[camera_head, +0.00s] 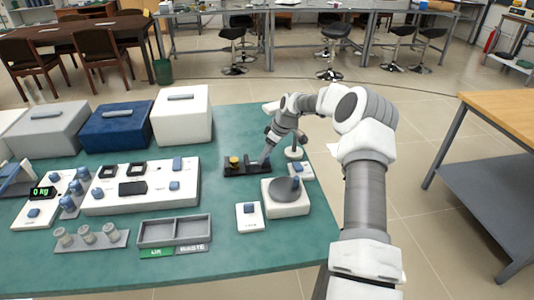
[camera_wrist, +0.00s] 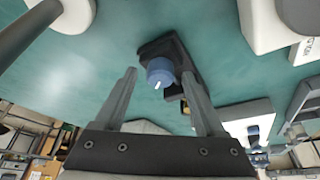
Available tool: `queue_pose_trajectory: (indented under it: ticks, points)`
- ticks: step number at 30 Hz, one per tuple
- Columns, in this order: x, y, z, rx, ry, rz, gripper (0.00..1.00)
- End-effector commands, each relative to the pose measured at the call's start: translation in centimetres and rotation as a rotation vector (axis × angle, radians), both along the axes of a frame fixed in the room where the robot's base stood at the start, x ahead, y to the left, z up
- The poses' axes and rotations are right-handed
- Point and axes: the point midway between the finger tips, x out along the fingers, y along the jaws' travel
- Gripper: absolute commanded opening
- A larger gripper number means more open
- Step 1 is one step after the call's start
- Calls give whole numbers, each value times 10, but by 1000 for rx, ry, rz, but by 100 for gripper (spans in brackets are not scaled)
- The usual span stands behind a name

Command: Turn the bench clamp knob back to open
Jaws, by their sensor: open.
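The bench clamp (camera_head: 236,170) is a dark, low block on the green bench, with a brass cylinder (camera_head: 233,161) on its left part. In the wrist view its blue round knob (camera_wrist: 158,66) with a white mark sits on the dark clamp body (camera_wrist: 158,46). My gripper (camera_head: 263,161) is over the right end of the clamp in the head view and hides the knob there. In the wrist view my gripper (camera_wrist: 158,78) is open, its two fingers apart to either side of the knob. I cannot tell whether either finger touches it.
A white device with a grey round plate (camera_head: 285,190) stands just right and in front of the clamp. A small white switch box (camera_head: 250,224) and a grey two-part tray (camera_head: 173,216) are nearer the front. A wide white panel (camera_head: 140,203) stands left. Bare bench lies behind the clamp.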

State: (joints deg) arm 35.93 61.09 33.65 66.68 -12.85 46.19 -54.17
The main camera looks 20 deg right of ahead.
Motion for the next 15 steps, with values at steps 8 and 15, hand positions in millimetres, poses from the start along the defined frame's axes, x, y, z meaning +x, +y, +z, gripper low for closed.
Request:
queue_pose_trajectory:
  ticks: [8,15]
  points:
    - [-16,-15,11,0,1,-4,72]
    - [-57,-50,11,0,2,-4,72]
